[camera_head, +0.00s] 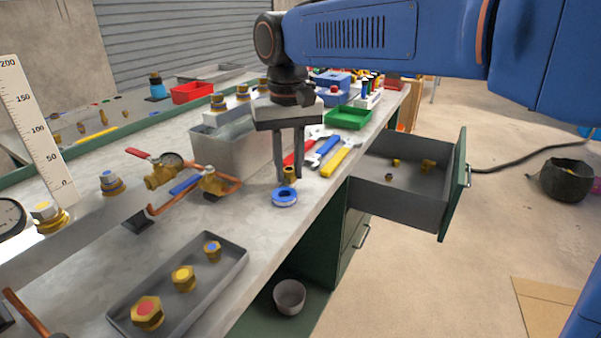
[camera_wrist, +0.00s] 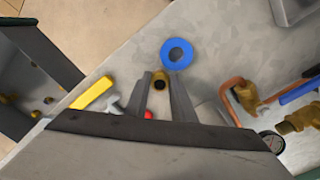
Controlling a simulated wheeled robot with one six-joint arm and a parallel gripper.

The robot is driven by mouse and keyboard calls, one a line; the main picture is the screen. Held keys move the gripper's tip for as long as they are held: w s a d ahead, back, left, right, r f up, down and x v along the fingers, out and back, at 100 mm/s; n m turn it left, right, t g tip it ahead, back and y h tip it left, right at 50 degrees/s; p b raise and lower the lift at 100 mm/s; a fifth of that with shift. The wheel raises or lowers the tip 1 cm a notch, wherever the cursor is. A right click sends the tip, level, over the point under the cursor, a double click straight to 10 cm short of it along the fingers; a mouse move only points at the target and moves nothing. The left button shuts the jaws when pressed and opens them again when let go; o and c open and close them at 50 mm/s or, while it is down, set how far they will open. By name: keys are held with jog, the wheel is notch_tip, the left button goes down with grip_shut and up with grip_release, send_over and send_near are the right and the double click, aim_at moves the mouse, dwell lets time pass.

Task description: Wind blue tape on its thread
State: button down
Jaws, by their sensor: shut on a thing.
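My gripper (camera_head: 289,177) points down over the bench near its front edge. It is shut on a small brass fitting (camera_head: 291,173), which also shows between the fingers in the wrist view (camera_wrist: 159,83). Its thread is too small to make out. I see no blue tape on the fitting.
A grey tray (camera_head: 120,313) holds brass plugs with red, yellow and blue tops. Copper pipework with valves (camera_head: 212,183) lies left of my gripper, wrenches (camera_head: 340,158) lie right. An open drawer (camera_head: 400,205) with brass parts juts out. A grey bin (camera_head: 228,145) stands behind.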

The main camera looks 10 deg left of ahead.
jog(key=a, duration=0.1)
jog(key=s+a, duration=0.1)
jog(key=a, duration=0.1)
jog(key=shift+s+a, duration=0.2)
jog(key=shift+s, duration=0.05)
jog(key=s, duration=0.1)
jog(key=s+a, duration=0.1)
jog(key=s, duration=0.1)
jog(key=shift+s, duration=0.1)
jog(key=s, duration=0.1)
jog(key=s+d, duration=0.1)
jog(key=s, duration=0.1)
jog(key=shift+d, duration=0.1)
jog(key=d, duration=0.1)
jog(key=s+d, duration=0.1)
jog(key=shift+d, duration=0.35)
jog(key=shift+s+d+r, duration=0.1)
jog(key=shift+d+r, duration=0.1)
jog(key=shift+r, duration=2.8)
